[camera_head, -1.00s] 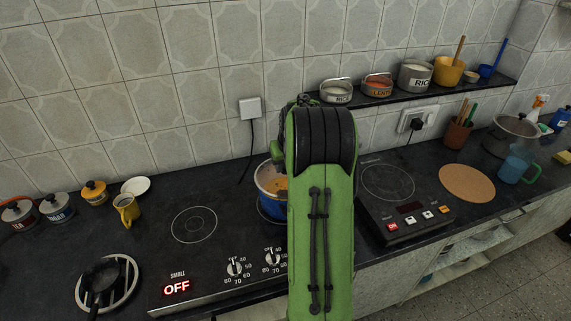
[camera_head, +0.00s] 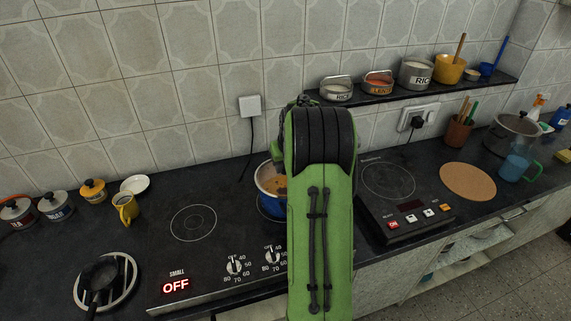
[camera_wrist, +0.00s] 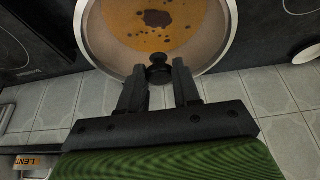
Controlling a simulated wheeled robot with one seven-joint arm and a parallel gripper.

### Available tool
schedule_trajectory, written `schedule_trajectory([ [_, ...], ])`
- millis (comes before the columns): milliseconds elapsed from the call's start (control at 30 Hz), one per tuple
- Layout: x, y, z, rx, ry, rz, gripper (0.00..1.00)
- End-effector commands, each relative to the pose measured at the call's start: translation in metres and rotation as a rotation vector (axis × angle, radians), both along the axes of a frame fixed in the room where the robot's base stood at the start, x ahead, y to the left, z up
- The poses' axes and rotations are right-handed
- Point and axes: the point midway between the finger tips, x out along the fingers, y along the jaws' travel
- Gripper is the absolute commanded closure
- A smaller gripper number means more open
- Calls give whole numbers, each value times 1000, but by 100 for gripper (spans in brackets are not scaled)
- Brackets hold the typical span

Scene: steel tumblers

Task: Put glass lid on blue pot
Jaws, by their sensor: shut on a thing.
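The blue pot (camera_head: 267,203) stands on the cooktop, partly hidden behind my arm in the head view. Orange soup shows inside it. In the wrist view, my gripper (camera_wrist: 159,73) is shut on a black knob (camera_wrist: 158,61), taken to be the knob of the glass lid. The clear glass is hard to make out. A pale round rim and the soup (camera_wrist: 180,28) show beyond the knob. I cannot tell whether the lid touches the pot or is held above it. In the head view, my arm hides the gripper and lid.
The cooktop has a bare ring (camera_head: 194,223) left of the pot. A second hob (camera_head: 388,183) on the right is empty. A yellow mug (camera_head: 125,208), a small black pan (camera_head: 99,276) and several pots stand at left. The wall shelf (camera_head: 499,82) holds canisters and bowls.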

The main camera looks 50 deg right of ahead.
Motion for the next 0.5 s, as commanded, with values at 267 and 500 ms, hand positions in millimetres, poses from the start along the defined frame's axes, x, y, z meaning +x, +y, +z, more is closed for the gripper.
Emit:
schedule_trajectory([
  [267,0,0,-5,0,-1,0,100],
  [500,0,0,-4,0,0,0,48],
])
